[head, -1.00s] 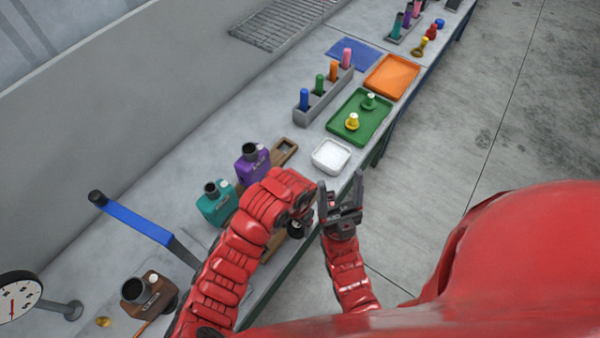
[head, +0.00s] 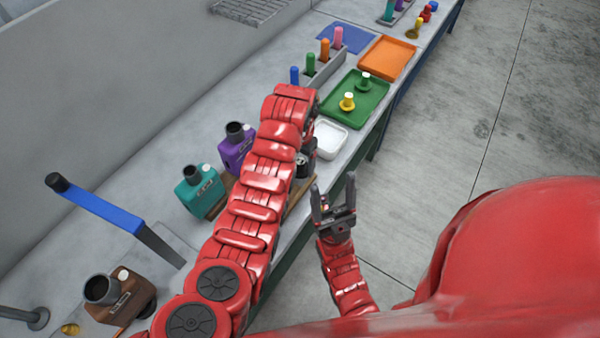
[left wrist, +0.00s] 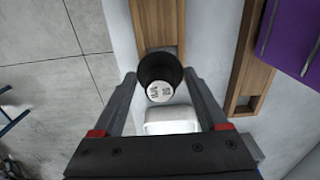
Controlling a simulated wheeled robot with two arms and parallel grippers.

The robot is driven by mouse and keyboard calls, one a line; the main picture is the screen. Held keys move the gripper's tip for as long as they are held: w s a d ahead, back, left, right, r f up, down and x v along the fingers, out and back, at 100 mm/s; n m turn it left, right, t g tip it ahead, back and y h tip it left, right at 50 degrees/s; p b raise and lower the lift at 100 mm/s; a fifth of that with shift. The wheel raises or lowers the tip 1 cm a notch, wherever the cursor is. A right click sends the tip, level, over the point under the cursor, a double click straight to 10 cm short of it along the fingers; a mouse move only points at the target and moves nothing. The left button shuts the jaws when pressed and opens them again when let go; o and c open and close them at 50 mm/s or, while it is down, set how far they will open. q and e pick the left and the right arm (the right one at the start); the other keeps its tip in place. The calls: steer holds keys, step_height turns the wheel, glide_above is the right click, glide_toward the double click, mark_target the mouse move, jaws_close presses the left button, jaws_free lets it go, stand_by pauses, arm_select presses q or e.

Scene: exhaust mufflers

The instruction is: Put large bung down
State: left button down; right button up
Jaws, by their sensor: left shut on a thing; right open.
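The large bung (left wrist: 160,80) is a dark, round piece with a white, lettered end. In the left wrist view it sits between the fingertips of my left gripper (left wrist: 160,92), which is shut on it. A dark piece that looks like the bung (head: 303,165) shows beside my left arm in the head view. That arm hides most of the left gripper there. In the wrist view the bung overlaps the end of a wooden board (left wrist: 158,25); I cannot tell whether they touch. My right gripper (head: 335,207) is open and empty, off the bench's front edge.
A white dish (head: 328,139) stands near the bench edge. Beyond it are a green tray (head: 365,110) with two bungs, an empty orange tray (head: 387,60) and a rack (head: 325,68) of coloured pegs. Purple (head: 237,150) and teal (head: 200,190) mufflers stand left of my arm.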

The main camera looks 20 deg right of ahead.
mark_target(300, 170)
arm_select(q)
steer(key=shift+w, duration=0.3)
steer(key=shift+f+p, duration=0.65)
steer(key=shift+p, duration=0.1)
steer(key=shift+f, duration=1.1)
steer(key=shift+f, duration=0.45)
jaws_free()
